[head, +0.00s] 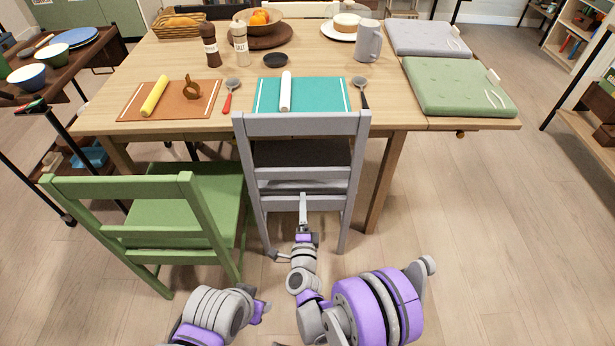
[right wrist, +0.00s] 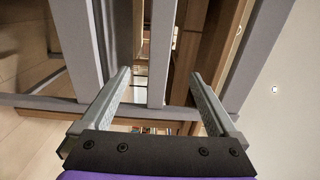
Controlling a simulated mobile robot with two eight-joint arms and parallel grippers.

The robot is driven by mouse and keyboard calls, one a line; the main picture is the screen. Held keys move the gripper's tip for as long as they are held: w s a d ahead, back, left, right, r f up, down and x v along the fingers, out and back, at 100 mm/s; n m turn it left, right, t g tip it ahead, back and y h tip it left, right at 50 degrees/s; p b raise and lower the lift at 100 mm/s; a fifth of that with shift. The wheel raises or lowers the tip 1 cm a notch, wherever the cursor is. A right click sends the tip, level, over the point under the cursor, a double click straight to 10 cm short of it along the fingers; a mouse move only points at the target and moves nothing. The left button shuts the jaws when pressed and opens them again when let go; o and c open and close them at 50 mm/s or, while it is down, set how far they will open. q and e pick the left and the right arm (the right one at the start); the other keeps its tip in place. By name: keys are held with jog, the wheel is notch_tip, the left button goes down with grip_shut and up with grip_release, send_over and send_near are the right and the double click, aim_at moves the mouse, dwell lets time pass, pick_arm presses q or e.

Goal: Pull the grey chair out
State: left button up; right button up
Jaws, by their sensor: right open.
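The grey chair (head: 300,125) stands at the near side of the wooden table, its back facing me and its seat partly under the tabletop. My right gripper (head: 303,205) is behind the lower part of its backrest. In the right wrist view, my right gripper (right wrist: 160,80) is open, with its two fingers apart. A grey bar of the chair (right wrist: 161,50) shows between the fingers, and other grey bars show on both sides. I cannot tell how deep the bar sits between the fingers. Only links of my left arm show at the bottom of the head view; its gripper is not visible.
A green chair (head: 125,187) stands close on the left of the grey one. The wooden table (head: 300,75) holds placemats, a mug (head: 367,42) and shakers. A dark cart (head: 45,65) stands left. The floor at right is clear.

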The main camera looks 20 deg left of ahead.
aim_at(303, 175)
jog(key=b+x, duration=0.2)
jog(key=x, duration=1.2)
jog(key=shift+w, duration=0.25)
grip_shut()
